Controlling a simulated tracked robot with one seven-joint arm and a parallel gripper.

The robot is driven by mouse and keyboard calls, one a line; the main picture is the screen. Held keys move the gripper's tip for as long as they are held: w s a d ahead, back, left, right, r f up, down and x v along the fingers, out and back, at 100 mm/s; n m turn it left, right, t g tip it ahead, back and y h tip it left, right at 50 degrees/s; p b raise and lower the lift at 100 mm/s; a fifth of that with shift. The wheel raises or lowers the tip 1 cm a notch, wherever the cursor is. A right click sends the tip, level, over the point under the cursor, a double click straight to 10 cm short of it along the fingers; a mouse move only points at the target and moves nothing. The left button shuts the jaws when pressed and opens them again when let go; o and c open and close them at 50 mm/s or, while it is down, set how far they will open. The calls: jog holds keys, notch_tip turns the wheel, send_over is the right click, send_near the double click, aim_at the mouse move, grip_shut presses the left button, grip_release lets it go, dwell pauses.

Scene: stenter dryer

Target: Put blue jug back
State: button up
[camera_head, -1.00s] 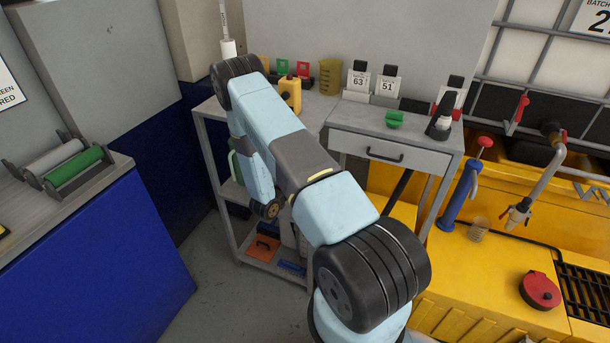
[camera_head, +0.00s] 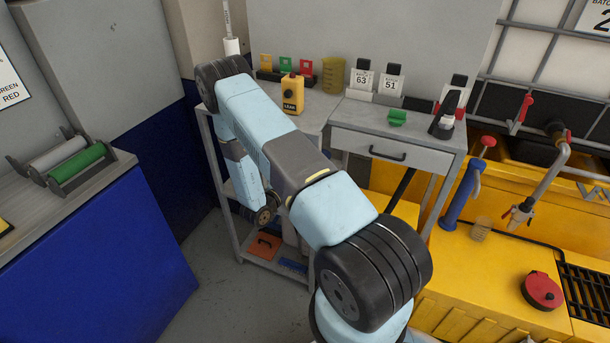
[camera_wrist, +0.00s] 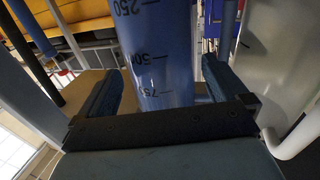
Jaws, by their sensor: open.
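The blue jug (camera_wrist: 155,45) shows large in the wrist view, with dark volume marks that read upside down. It stands between the two fingers of my gripper (camera_wrist: 162,84), which are apart, one on each side of it. A narrow gap shows beside the right finger; whether the left finger touches the jug I cannot tell. The jug's ends are out of view or hidden by the gripper. In the head view my arm reaches down into the grey shelf cart (camera_head: 222,185), and my gripper and the blue jug cannot be made out there.
A white container with a handle (camera_wrist: 280,65) is close on the right in the wrist view. An orange item (camera_head: 264,246) lies on the bottom shelf.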

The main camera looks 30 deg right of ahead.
jog(key=v, duration=0.6)
jog(key=shift+a, duration=0.3)
jog(key=shift+s, duration=0.15)
jog(key=shift+d, duration=0.1)
